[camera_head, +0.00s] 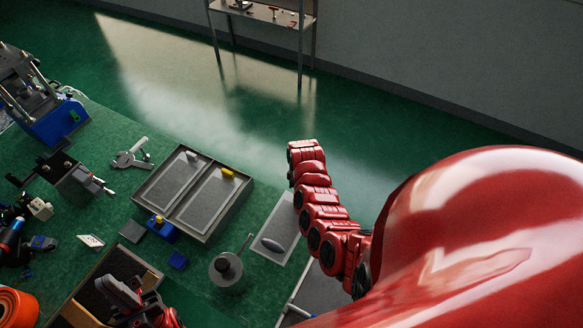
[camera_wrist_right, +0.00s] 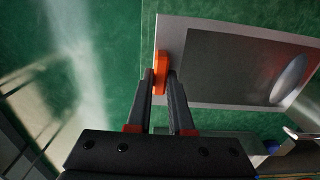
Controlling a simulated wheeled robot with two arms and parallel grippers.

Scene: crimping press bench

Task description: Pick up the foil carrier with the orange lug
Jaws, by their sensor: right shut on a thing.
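The foil carrier (camera_head: 266,229) is a light plate with a grey foil area and a dark oval, partly behind my right arm in the head view. Its orange lug is hidden there. In the right wrist view the carrier (camera_wrist_right: 225,28) runs off to the right, and its orange lug (camera_wrist_right: 161,72) stands at its left edge. My right gripper (camera_wrist_right: 162,78) is shut on the orange lug, a finger on each side. I cannot tell whether the carrier is lifted. My left gripper (camera_head: 130,300) is over a dark box at the bottom; its jaws are unclear.
A grey tray (camera_head: 206,239) holds two other carriers, one with a white lug (camera_head: 191,154), one with a yellow lug (camera_head: 228,172). A round grey weight (camera_head: 226,268) with a rod stands near the carrier. A blue press (camera_head: 60,122) is at left. Green floor lies beyond the bench.

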